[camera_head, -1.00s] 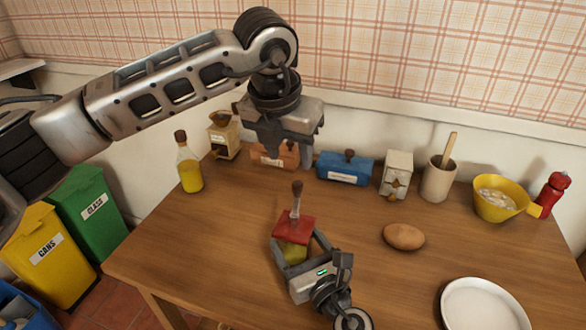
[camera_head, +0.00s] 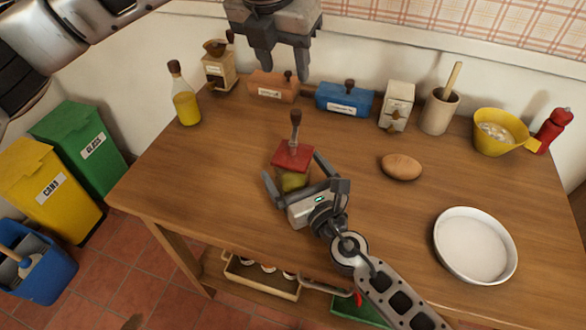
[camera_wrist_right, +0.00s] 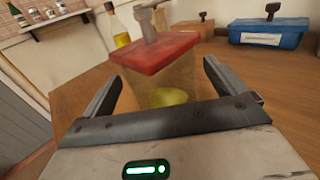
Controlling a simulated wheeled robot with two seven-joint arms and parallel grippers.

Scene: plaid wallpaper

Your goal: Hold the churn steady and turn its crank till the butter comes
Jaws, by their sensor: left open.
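The churn is a clear jar with a red lid (camera_head: 293,158) and a crank (camera_head: 295,124) with a brown knob on top. It stands upright mid-table; the right wrist view shows its jar (camera_wrist_right: 165,82) with a pale yellow lump (camera_wrist_right: 168,97) low inside. My right gripper (camera_head: 290,165) has one finger on either side of the jar. In the right wrist view gaps show between the fingers and the jar, so it looks open around it. My left gripper (camera_head: 284,74) is open and empty, its fingers pointing down, above and behind the crank, apart from it.
A brown egg-shaped thing (camera_head: 402,167) and a white dish (camera_head: 475,246) lie right. The table's left side is clear.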

